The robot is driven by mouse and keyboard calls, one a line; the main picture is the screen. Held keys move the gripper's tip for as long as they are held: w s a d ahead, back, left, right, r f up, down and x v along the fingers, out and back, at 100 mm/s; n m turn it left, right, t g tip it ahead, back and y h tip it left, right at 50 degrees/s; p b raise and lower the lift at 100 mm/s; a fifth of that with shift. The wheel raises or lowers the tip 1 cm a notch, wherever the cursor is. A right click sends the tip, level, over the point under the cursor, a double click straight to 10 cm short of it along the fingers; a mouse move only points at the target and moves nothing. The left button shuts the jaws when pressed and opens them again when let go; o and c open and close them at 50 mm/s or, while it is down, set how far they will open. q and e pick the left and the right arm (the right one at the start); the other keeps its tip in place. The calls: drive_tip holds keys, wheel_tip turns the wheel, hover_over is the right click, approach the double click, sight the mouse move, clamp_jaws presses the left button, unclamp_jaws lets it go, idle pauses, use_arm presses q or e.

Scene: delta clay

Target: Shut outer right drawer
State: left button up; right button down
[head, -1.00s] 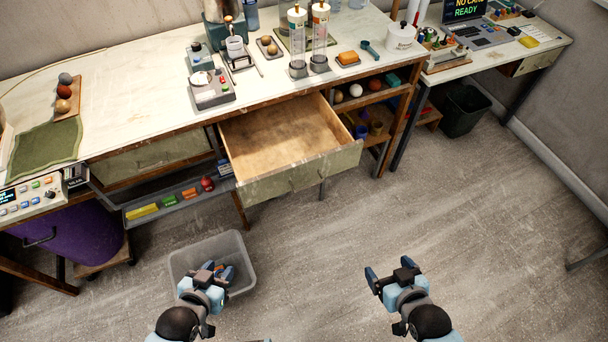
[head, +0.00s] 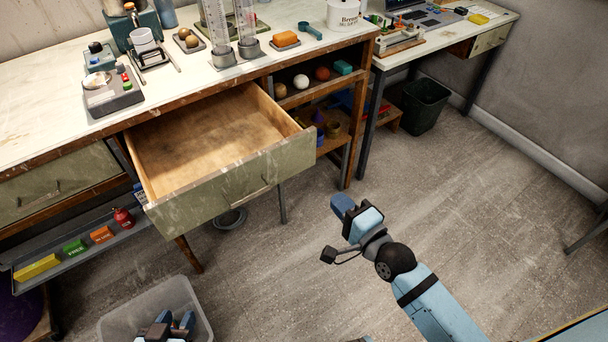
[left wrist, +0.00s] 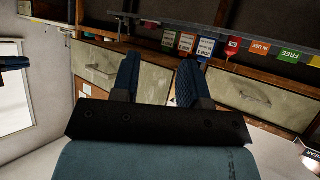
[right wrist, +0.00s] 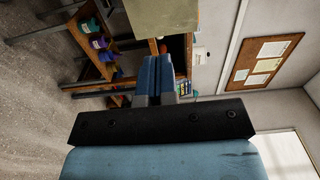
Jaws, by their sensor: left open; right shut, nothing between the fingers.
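The outer right drawer (head: 215,190) is pulled well out of the long workbench. It is empty, with a worn grey-green front and a thin bar handle (head: 243,199). Its front also shows in the left wrist view (left wrist: 105,66), beyond the fingers. My right gripper (head: 343,207) is shut and empty, to the right of the drawer front and apart from it. In the right wrist view its fingers (right wrist: 154,75) lie together. My left gripper (head: 167,326) is open at the bottom edge of the head view, in front of the drawer and apart from it.
A closed drawer (head: 60,183) sits left of the open one. A grey plastic bin (head: 130,314) stands on the floor near my left gripper. A low shelf (head: 90,245) holds coloured boxes. Open shelves (head: 330,127) stand right of the drawer.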

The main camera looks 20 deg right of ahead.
sight(298, 157)
drive_tip(key=b+x, duration=0.1)
drive_tip(key=x, duration=1.2)
drive_tip(key=shift+w+a+b, duration=0.1)
drive_tip(key=shift+b, duration=0.3)
use_arm(q)
drive_tip(key=shift+d, duration=0.2)
use_arm(e)
drive_tip(key=shift+w+a, duration=0.1)
drive_tip(key=shift+w, duration=0.25)
use_arm(q)
drive_tip(key=shift+f, duration=0.1)
